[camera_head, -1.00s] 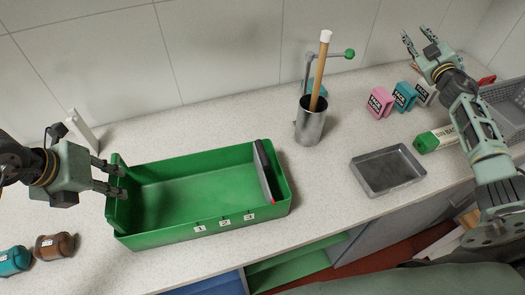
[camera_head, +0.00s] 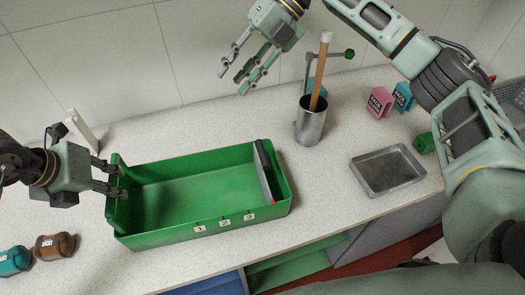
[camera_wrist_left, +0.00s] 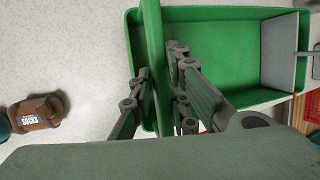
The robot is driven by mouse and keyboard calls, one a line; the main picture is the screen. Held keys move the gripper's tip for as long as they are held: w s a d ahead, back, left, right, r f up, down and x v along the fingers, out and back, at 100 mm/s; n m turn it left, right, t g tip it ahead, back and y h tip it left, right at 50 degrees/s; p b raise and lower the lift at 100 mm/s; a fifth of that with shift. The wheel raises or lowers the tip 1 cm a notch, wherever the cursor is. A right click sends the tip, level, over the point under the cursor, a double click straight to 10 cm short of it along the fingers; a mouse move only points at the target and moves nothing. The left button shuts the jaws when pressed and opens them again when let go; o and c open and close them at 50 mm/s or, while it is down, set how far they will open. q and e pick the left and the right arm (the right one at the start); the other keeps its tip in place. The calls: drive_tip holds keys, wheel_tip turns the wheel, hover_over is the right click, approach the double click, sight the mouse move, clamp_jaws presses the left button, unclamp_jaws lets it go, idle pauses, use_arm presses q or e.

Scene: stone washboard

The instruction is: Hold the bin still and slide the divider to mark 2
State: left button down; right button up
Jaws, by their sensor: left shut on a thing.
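The green bin (camera_head: 190,236) stands on the counter, with marks 1 (camera_head: 199,228), 2 (camera_head: 224,222) and 3 (camera_head: 249,216) on its front wall. The grey divider (camera_head: 265,173), with a dark top edge and a red tip at the front, stands upright across the bin near its right end, right of mark 3. It also shows in the left wrist view (camera_wrist_left: 284,50). My left gripper (camera_head: 120,181) is shut on the bin's left end wall (camera_wrist_left: 153,50). My right gripper (camera_head: 238,82) is open and empty, above the back of the counter, behind the bin and apart from the divider.
A metal cup (camera_head: 310,122) holding a wooden stick stands right of the bin. A grey tray (camera_head: 388,170), pink box (camera_head: 380,101) and teal box (camera_head: 403,96) lie further right. The bin's floor is clear.

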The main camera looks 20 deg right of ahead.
sight(263, 150)
drive_tip(key=s+d+f+g+h, duration=0.4)
drive_tip(key=s+d+f+h, duration=0.1)
drive_tip(key=s+f+h, duration=0.15)
drive_tip(key=shift+n, duration=0.4)
drive_tip(key=x, duration=1.1)
drive_tip(key=shift+a, duration=0.25)
drive_tip(key=shift+c, duration=0.3)
drive_tip(key=shift+r, duration=0.1)
clamp_jaws()
